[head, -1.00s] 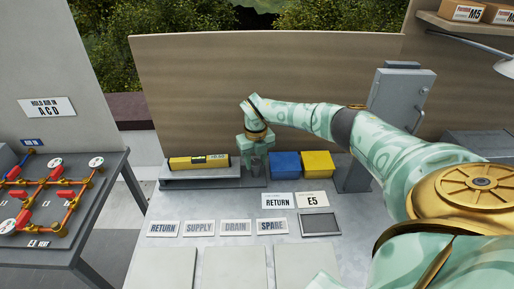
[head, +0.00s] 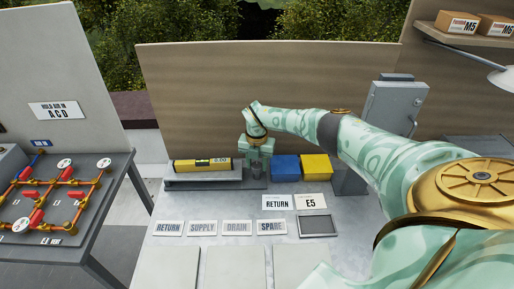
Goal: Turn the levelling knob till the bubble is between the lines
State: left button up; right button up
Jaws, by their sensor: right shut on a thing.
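A yellow spirit level (head: 188,164) lies on a grey raised plate (head: 205,181) at the back left of the bench. Its small green vial window (head: 220,162) shows near the right end, but the bubble and lines are too small to read. My right gripper (head: 257,166) points down just right of the level. It is shut on the dark levelling knob (head: 257,171), which is partly hidden by the fingers. My left gripper is not in view.
Blue (head: 286,168) and yellow (head: 317,167) bins stand close to the right of my gripper. A grey cabinet (head: 394,112) stands behind my right arm. Label plates (head: 202,228) lie on the bench front. A pipe panel (head: 60,200) is at left.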

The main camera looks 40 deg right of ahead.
aim_at(257, 165)
jog(key=shift+w+d+r, duration=0.1)
jog(key=shift+r, duration=0.05)
jog(key=o, duration=1)
notch_tip(257, 165, up, 16)
jog(key=p, duration=0.3)
jog(key=shift+r, duration=0.1)
jog(key=shift+p, duration=0.35)
